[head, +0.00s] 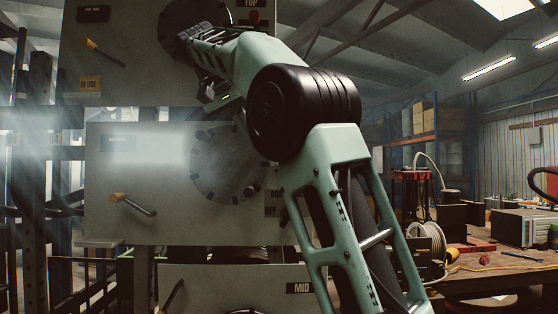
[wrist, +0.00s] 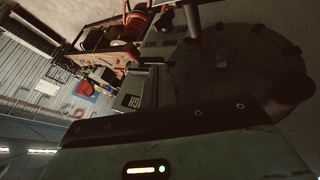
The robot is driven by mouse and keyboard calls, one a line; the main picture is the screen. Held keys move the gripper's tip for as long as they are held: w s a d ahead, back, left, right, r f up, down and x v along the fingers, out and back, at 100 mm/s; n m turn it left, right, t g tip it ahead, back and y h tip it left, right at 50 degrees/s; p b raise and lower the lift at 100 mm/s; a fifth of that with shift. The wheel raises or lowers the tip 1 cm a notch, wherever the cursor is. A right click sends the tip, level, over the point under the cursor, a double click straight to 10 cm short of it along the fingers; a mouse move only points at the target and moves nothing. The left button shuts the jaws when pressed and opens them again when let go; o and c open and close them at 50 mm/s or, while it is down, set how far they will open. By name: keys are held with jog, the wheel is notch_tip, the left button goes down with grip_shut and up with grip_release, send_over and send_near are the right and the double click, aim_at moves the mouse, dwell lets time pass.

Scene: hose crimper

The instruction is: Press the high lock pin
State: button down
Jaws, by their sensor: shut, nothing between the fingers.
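My gripper (head: 192,37) is at the end of my raised arm, in front of the dark round disc (head: 172,22) on the upper panel (head: 140,75). Its fingers look shut and empty; the tips are hard to make out. In the wrist view, a label plate reading "IGH" (wrist: 132,101), its first letter covered, lies beside a large dark disc (wrist: 250,60). My gripper's body fills the bottom of that view. I cannot pick out the high lock pin in either view. I cannot tell whether my gripper touches anything.
A lower panel (head: 235,288) carries "MID". A cluttered workbench (head: 490,282) stands right.

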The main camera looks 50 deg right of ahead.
jog(key=s+d+f+p, duration=0.1)
jog(key=s+d+f, duration=0.3)
jog(key=d+f, duration=0.1)
jog(key=shift+d+f, duration=0.25)
jog(key=shift+d, duration=0.55)
jog(key=shift+w, duration=0.1)
jog(key=s+d, duration=0.1)
jog(key=s+d+b, duration=0.1)
jog(key=shift+s+d+f, duration=0.1)
jog(key=shift+s+d, duration=0.1)
jog(key=shift+s, duration=0.2)
jog(key=shift+w, duration=0.1)
